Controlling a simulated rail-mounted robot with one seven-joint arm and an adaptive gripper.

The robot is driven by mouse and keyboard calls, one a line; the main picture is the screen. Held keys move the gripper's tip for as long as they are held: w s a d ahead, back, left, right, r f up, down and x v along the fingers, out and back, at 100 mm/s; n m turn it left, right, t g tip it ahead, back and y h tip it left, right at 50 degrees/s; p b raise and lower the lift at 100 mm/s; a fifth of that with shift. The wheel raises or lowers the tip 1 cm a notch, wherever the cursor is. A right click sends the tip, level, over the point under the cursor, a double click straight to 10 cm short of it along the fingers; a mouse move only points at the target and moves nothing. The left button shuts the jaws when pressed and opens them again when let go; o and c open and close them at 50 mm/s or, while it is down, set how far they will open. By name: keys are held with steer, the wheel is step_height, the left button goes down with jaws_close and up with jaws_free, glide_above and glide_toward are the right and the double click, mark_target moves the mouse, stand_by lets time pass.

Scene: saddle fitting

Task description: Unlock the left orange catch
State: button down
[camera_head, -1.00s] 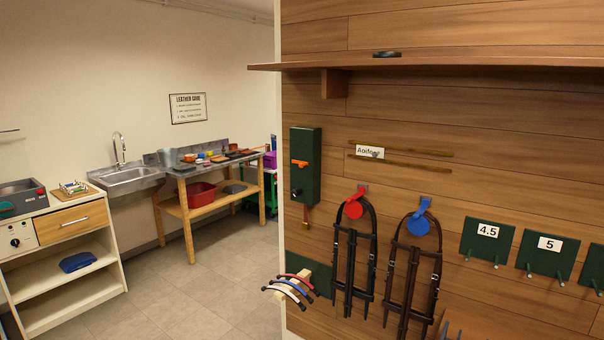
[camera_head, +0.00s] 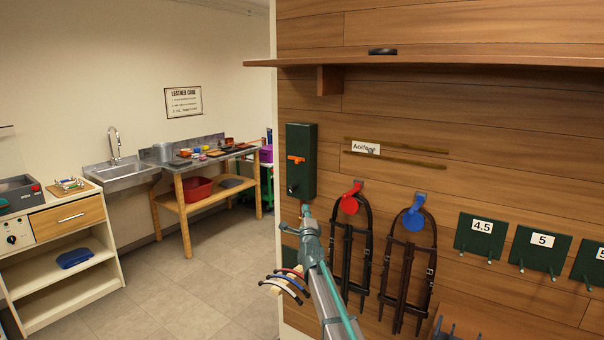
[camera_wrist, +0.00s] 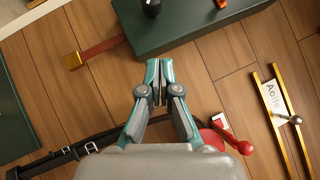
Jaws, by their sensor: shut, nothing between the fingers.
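An orange catch (camera_head: 296,159) lies roughly level across the front of a dark green box (camera_head: 309,143) on the wooden wall. It is the only orange catch I can make out. Part of it shows at the top edge of the wrist view (camera_wrist: 220,3), on the green box (camera_wrist: 185,25). A black knob (camera_head: 293,189) sits below the catch, and it also shows in the wrist view (camera_wrist: 151,8). My gripper (camera_head: 306,210) is shut and empty, just below the box in the head view. In the wrist view its fingertips (camera_wrist: 160,66) point toward the box's edge.
A red hook (camera_head: 349,203) and a blue hook (camera_head: 414,216) hold dark bridles to the right of my gripper. A name plate (camera_head: 366,148) with two rods is right of the box. A shelf (camera_head: 430,61) runs above. Curved coloured bands (camera_head: 287,283) stick out below.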

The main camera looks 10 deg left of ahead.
mark_target(302, 161)
step_height(302, 161, up, 6)
steer(key=d+m+t+h, duration=0.1)
steer(key=m+t+h, duration=0.1)
steer(key=m, duration=0.3)
steer(key=shift+d+r+t, duration=0.2)
steer(key=shift+t, duration=0.2)
steer(key=shift+w, duration=0.2)
steer(key=p+x, duration=0.4)
steer(key=x, duration=0.6)
steer(key=shift+w+a+r, duration=0.1)
steer(key=shift+w+r, duration=0.2)
steer(key=a+r+p, duration=0.1)
steer(key=s+a+r+p, duration=0.1)
steer(key=shift+s+a, duration=0.1)
steer(key=shift+a, duration=0.25)
steer(key=shift+a+f, duration=0.1)
steer(key=shift+a, duration=0.15)
